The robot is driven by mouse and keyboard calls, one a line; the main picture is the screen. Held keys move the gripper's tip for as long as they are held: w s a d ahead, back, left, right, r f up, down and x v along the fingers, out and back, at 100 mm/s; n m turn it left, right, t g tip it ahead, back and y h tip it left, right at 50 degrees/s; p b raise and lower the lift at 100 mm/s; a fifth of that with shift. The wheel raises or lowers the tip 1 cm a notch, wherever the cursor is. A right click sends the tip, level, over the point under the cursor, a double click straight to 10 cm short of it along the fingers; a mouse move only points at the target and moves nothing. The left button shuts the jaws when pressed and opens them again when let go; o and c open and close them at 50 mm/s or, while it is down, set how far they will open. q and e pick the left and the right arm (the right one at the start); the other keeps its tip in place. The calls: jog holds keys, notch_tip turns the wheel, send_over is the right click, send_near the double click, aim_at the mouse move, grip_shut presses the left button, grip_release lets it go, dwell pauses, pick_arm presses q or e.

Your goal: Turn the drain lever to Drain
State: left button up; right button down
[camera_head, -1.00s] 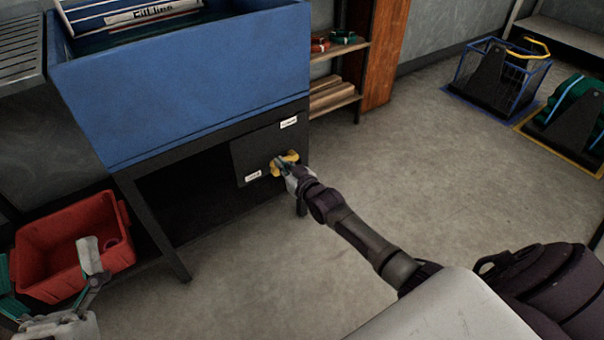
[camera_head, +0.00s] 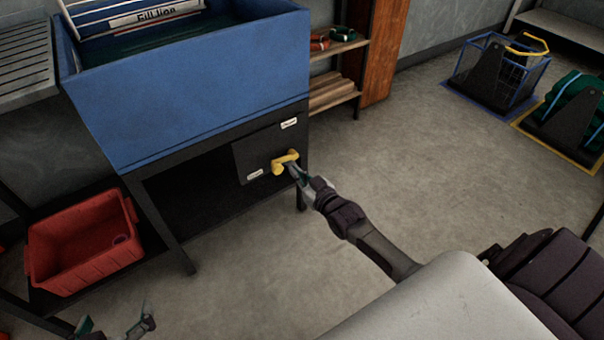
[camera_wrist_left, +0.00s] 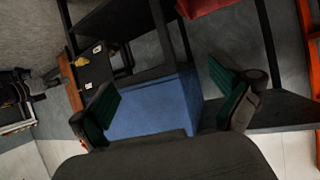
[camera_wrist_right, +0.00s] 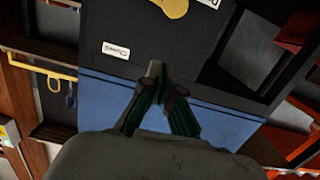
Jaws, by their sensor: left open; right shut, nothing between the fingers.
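The yellow drain lever (camera_head: 286,161) sits on a dark panel (camera_head: 262,145) under the blue tank. In the right wrist view the lever (camera_wrist_right: 172,7) shows at the top edge, beyond the shut fingertips (camera_wrist_right: 160,75). My left gripper (camera_head: 117,326) is open and empty at the lower left; its spread fingers show in the left wrist view (camera_wrist_left: 167,95).
The blue tank (camera_head: 190,100) stands above the panel on a dark frame. A red crate (camera_head: 75,262) sits at the left. A shelf (camera_head: 340,95) stands behind at the right. A blue wire basket (camera_head: 510,70) stands farther right. The floor between is clear.

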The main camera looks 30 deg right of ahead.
pick_arm(q)
jog(key=shift+s+a+f+g+y, duration=0.15)
jog(key=shift+s+a+f+g, duration=0.15)
jog(key=shift+s+f+g, duration=0.3)
jog(key=shift+s+a+f+g+y, duration=0.15)
jog(key=shift+s+a+f+g, duration=0.2)
jog(key=shift+s+f, duration=0.3)
pick_arm(e)
jog(key=shift+s+d+r, duration=0.1)
jog(key=shift+s+r, duration=0.05)
jog(key=shift+s, duration=0.95)
pick_arm(q)
jog(key=shift+w+d, duration=0.1)
